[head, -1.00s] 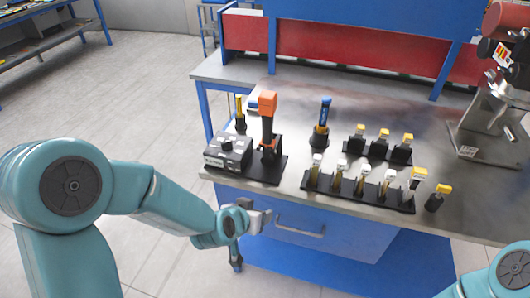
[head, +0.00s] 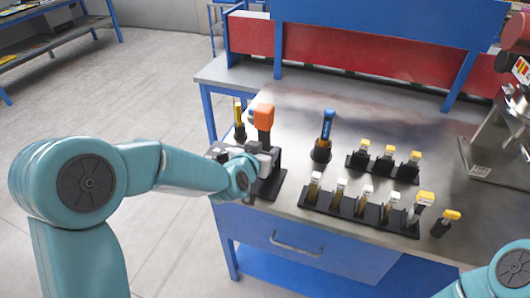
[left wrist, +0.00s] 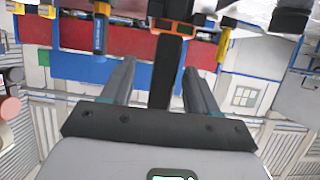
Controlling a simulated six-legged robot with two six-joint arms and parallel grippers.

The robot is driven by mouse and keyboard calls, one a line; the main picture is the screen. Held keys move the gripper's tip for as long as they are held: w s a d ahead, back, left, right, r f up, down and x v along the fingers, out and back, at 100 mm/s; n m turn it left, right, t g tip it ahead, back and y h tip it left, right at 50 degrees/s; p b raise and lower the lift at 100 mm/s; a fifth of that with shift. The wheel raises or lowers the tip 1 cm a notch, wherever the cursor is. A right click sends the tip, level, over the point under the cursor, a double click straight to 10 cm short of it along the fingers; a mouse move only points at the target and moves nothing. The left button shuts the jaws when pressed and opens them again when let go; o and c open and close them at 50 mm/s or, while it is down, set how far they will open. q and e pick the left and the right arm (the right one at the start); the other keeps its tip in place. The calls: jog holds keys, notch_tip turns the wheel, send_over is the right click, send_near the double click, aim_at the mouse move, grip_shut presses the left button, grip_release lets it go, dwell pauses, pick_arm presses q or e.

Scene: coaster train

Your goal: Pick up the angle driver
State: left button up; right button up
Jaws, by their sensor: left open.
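An upright tool with an orange head (head: 263,116), which I take to be the angle driver, stands in a black holder at the near left of the bench. My left gripper (head: 262,157) is open at the near side of it, below the orange head, and hides part of its lower body. In the left wrist view the tool's black body (left wrist: 167,70) shows between the two open fingers of the gripper (left wrist: 159,66). Whether the fingers touch it I cannot tell. My right gripper is out of view.
A grey box (head: 222,150) sits left of the tool, partly behind my arm. A yellow-handled tool (head: 239,117) and a blue-topped driver (head: 326,130) stand near it. A black rack (head: 350,207) with several bits lies to the right. The bench middle (head: 390,125) is clear.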

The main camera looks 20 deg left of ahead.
aim_at(266, 145)
pick_arm(q)
jog(key=x, duration=0.1)
jog(key=p+x, duration=0.1)
jog(key=x, duration=0.3)
jog(key=shift+a+f, duration=0.35)
jog(key=shift+s+d+r, duration=0.1)
jog(key=shift+d+r, duration=0.05)
jog(key=shift+d, duration=0.05)
jog(key=shift+a, duration=0.1)
jog(key=c, duration=0.5)
jog(key=shift+f, duration=0.2)
jog(key=c, duration=0.5)
grip_shut()
jog(key=shift+r, duration=0.1)
jog(key=shift+w+r, duration=0.2)
jog(key=shift+w, duration=0.1)
